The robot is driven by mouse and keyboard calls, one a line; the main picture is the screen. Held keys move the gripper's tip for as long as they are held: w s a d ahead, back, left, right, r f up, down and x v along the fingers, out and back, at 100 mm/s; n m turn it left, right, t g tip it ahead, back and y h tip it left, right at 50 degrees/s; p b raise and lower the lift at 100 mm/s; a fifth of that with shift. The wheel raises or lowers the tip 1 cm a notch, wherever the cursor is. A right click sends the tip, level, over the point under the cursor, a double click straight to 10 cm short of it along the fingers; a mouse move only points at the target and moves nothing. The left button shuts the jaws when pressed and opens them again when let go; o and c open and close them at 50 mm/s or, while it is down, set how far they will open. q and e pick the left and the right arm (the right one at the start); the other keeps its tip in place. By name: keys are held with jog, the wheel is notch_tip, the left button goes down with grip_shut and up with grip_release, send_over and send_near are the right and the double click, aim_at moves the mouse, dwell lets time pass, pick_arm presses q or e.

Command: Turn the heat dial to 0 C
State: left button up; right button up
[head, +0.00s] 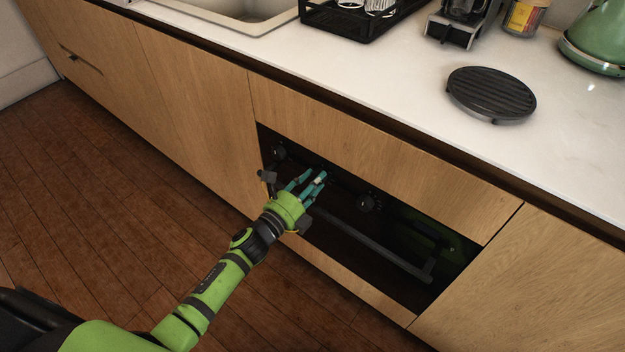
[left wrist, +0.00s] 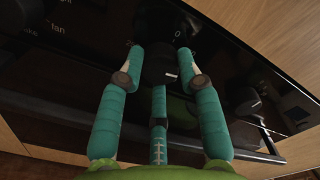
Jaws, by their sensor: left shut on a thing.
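The black oven front (head: 340,215) is set into the wooden cabinets under the counter. My left gripper (head: 314,177) is at its upper panel, shut on a dark round dial (left wrist: 158,66). In the left wrist view its teal fingers (left wrist: 162,62) sit on both sides of the dial, with a third finger below. The dial has a short white mark (left wrist: 172,75). A white "0" (left wrist: 178,33) is printed on the panel above it. My right gripper is not in view.
Other knobs stand on the panel to the left (head: 279,153) and right (head: 366,203) of my gripper. The oven handle (head: 385,253) runs below. On the white counter are a round black trivet (head: 492,93), a green kettle (head: 598,42) and a black rack (head: 345,25).

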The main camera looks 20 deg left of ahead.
pick_arm(q)
jog(key=shift+s+d+n+p, duration=0.1)
jog(key=shift+n+p, duration=0.9)
jog(key=shift+n, duration=3)
jog(key=shift+d+n+p, duration=0.1)
jog(key=shift+n+p, duration=0.9)
jog(key=shift+n, duration=3)
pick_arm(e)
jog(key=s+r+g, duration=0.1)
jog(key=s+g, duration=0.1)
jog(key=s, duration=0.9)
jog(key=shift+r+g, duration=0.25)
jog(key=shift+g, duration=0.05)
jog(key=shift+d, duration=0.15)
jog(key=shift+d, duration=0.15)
pick_arm(q)
jog(key=o, duration=1.2)
jog(key=shift+c, duration=0.2)
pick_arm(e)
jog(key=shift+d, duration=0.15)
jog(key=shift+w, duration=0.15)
